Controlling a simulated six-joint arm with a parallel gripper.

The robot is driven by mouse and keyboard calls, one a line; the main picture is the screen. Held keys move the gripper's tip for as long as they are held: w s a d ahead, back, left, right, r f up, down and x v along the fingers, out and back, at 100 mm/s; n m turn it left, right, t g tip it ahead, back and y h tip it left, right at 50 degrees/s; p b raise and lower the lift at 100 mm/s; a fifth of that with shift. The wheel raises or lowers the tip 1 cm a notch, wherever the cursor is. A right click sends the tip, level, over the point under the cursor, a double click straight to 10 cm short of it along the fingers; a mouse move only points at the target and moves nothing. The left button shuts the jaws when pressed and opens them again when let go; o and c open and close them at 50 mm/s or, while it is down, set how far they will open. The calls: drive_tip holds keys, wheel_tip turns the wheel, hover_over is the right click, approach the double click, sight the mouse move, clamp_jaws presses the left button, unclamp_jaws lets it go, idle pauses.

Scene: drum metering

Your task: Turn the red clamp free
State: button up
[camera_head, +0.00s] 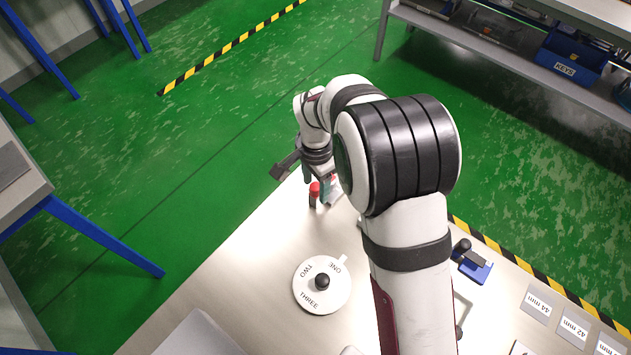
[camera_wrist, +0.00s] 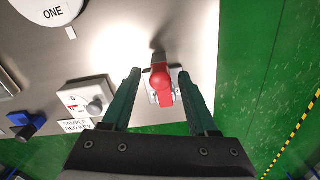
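The red clamp (camera_head: 314,189) is near the far edge of the table in the head view, beside my gripper. In the wrist view, the red clamp (camera_wrist: 162,82) has a rounded red top and lever on a small pale base. My gripper (camera_wrist: 159,74) is open, with one dark green finger on each side of the clamp. Gaps show between the fingers and the red part, with no clear contact. In the head view, my gripper (camera_head: 318,178) is partly hidden by my arm. I cannot tell its exact height relative to the clamp.
A white disc (camera_head: 311,298) marked ONE, TWO, THREE with a black knob stands nearer on the table. A white scale block (camera_wrist: 70,95) with a knob and a SAMPLE RED KEY label (camera_wrist: 76,126) is left of the clamp.

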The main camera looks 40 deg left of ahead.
clamp_jaws()
drive_tip(key=shift+n, duration=0.3)
drive_tip(key=n, duration=0.3)
drive_tip(key=shift+n, duration=0.3)
drive_tip(key=n, duration=0.4)
drive_tip(key=shift+n, duration=0.3)
drive_tip(key=n, duration=0.4)
drive_tip(key=shift+n, duration=2.5)
drive_tip(key=shift+o, duration=0.6)
unclamp_jaws()
